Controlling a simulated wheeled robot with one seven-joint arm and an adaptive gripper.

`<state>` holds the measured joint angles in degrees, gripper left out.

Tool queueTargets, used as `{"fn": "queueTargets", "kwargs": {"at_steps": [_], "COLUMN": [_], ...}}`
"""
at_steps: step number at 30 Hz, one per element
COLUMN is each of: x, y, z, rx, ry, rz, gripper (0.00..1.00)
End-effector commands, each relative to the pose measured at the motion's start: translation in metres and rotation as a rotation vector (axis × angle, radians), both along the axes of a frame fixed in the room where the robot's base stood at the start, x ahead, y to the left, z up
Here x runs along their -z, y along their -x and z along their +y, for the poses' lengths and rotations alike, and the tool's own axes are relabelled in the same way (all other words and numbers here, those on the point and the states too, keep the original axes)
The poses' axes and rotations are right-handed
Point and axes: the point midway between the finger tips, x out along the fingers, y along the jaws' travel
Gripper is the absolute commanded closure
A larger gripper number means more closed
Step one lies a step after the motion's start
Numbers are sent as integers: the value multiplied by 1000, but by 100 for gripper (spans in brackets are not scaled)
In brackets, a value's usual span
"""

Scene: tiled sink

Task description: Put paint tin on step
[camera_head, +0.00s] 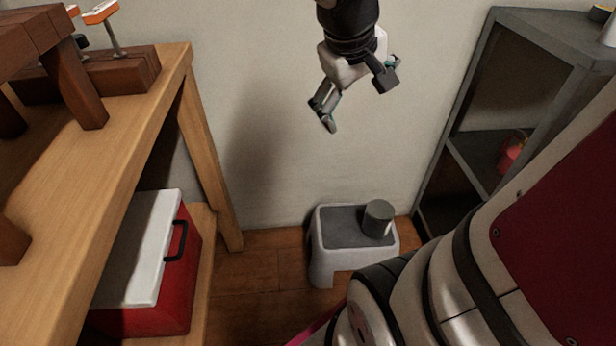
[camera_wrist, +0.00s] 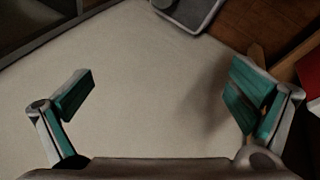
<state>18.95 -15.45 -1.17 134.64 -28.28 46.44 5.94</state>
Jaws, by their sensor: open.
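The paint tin (camera_head: 378,218) is a small grey cylinder. It stands upright on the right part of the grey top of the step (camera_head: 340,228), a low white stool on the wooden floor against the wall. My gripper (camera_head: 352,100) is well above the step, with its fingers spread and nothing between them. In the wrist view my gripper (camera_wrist: 160,100) is also open and empty, with the pale wall beyond it. A corner of the step (camera_wrist: 205,12) shows at the top of that view, with part of a rounded grey thing on it, cut off by the edge.
A wooden workbench (camera_head: 120,130) stands on the left, with a red and white cooler (camera_head: 150,260) on its lower shelf. A grey shelf unit (camera_head: 470,130) stands on the right, with a red object (camera_head: 512,152) inside. The space between them above the step is clear.

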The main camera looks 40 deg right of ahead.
Motion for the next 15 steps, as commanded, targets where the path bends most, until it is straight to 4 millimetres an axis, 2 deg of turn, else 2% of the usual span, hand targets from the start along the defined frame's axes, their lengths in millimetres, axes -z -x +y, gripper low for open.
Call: {"fn": "queueTargets", "kwargs": {"at_steps": [1,6,10,12,15], "x": [-5,-5,0,2,4], "y": [16,82,129,148,166], "z": [26,107,152,169,183], "rx": [-6,-35,-80,-101,-126], "ry": [-37,-200,-314,-361,-404], "rz": [1,55,110,134,159], "gripper": [0,0,0,0,0]}}
